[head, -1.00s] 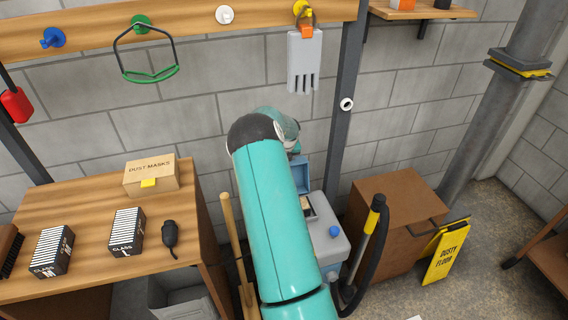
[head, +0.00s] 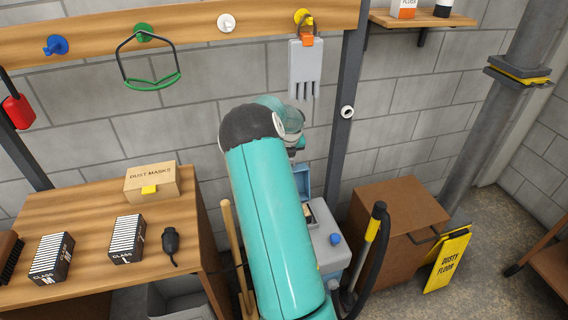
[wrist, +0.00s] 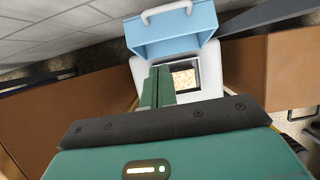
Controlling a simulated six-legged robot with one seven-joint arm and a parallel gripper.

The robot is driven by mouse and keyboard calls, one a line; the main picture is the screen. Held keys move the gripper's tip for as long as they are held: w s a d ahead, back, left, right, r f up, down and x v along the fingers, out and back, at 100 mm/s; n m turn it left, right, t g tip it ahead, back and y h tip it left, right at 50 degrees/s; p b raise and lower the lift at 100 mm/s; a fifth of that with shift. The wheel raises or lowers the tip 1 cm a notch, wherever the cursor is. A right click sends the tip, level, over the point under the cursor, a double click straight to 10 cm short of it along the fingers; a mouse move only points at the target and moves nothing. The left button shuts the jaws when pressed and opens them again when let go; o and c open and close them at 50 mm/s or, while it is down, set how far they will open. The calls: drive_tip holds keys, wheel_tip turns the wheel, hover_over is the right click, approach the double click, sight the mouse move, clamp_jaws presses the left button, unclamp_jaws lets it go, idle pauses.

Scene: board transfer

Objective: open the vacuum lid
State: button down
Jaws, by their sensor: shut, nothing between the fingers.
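The vacuum (head: 328,248) is a grey box with a blue knob, standing on the floor by the wall, partly hidden behind my arm. Its light blue lid (head: 303,182) stands raised at the back in the head view. In the wrist view the lid (wrist: 172,40) is swung up with its white handle at the top, and the opening (wrist: 184,77) below shows a tan speckled inside. My gripper (wrist: 158,72) is shut and empty, its green fingers over the opening's left side in that view. Whether it touches the vacuum I cannot tell. In the head view my arm hides most of it.
A wooden bench (head: 80,225) with a dust mask box (head: 152,183) is left of my arm. A brown cabinet (head: 395,225), a black hose (head: 375,250) and a yellow floor sign (head: 447,260) are right of the vacuum. A wooden handle (head: 232,245) leans close to the vacuum's left.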

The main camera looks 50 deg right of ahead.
drive_tip(key=v, duration=0.4)
drive_tip(key=shift+s+r, duration=0.1)
drive_tip(key=shift+r, duration=0.2)
drive_tip(key=c, duration=2)
unclamp_jaws()
drive_tip(key=shift+s+a+r, duration=0.1)
drive_tip(key=shift+r, duration=0.15)
drive_tip(key=shift+o, duration=1.2)
drive_tip(key=shift+s+f, duration=0.1)
drive_tip(key=shift+f, duration=0.05)
drive_tip(key=s+f+m+t+y, duration=0.2)
drive_tip(key=f+m+t, duration=0.15)
drive_tip(key=f, duration=0.65)
drive_tip(key=s+f+m+t+y, duration=0.2)
drive_tip(key=f+m+t, duration=0.15)
drive_tip(key=f, duration=0.55)
drive_tip(key=s+d+r+m+t+h, duration=0.1)
drive_tip(key=d+r+m+t+h, duration=0.3)
drive_tip(key=d+r+m, duration=0.3)
drive_tip(key=x, duration=1.3)
drive_tip(key=shift+w+a+f, duration=0.2)
drive_tip(key=shift+a+f, duration=0.05)
drive_tip(key=shift+f, duration=0.15)
